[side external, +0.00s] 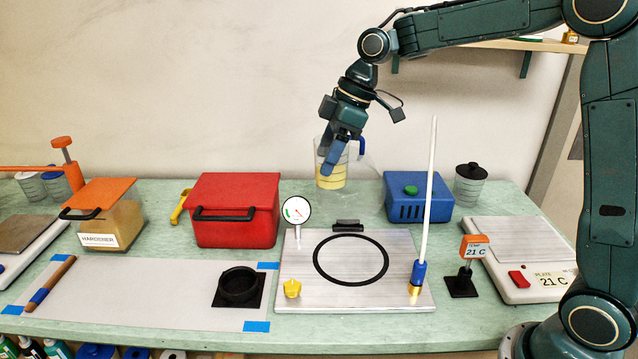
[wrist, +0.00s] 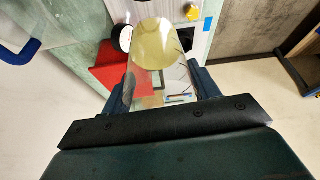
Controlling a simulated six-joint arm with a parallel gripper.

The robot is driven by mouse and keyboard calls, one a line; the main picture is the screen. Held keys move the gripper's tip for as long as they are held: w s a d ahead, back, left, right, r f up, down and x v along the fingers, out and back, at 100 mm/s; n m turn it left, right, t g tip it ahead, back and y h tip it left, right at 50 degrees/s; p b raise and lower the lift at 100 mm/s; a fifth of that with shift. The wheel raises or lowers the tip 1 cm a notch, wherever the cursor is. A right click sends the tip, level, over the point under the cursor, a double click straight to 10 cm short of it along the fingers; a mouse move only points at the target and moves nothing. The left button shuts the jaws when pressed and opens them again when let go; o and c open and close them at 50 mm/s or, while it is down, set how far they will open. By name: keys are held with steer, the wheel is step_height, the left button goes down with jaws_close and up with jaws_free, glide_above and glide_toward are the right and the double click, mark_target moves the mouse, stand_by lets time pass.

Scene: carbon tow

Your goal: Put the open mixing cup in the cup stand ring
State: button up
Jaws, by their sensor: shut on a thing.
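My gripper (side external: 334,157) is shut on the open mixing cup (side external: 331,178), a clear cup with yellow liquid in its lower part. The cup hangs roughly upright in the air above the back of the table, left of the blue box. In the wrist view the cup (wrist: 157,50) sits between my two fingers (wrist: 161,82). The cup stand ring (side external: 240,285) is a black ring on a square black base, on the pale mat at front left. It is empty, and the cup is apart from it, higher and to the right.
A red case (side external: 236,210) stands behind the ring. A metal plate (side external: 300,270) with a dial gauge (side external: 296,211), yellow knob and tall white rod (side external: 430,190) lies right of it. A clear, blue-handled thing (side external: 361,147) is beside the cup. The blue box (side external: 420,197) stands farther right.

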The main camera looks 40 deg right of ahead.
steer(key=w+a+n, duration=0.1)
steer(key=w+a, duration=0.3)
steer(key=a, duration=0.5)
steer(key=w+a+f+n+g, duration=0.1)
steer(key=w+a+n, duration=0.1)
steer(key=a, duration=0.8)
steer(key=shift+w+n, duration=0.3)
steer(key=shift+w, duration=0.6)
steer(key=shift+f+y, duration=0.2)
steer(key=shift+y, duration=0.1)
step_height(320, 180, down, 20)
steer(key=shift+r, duration=0.1)
steer(key=o, duration=1)
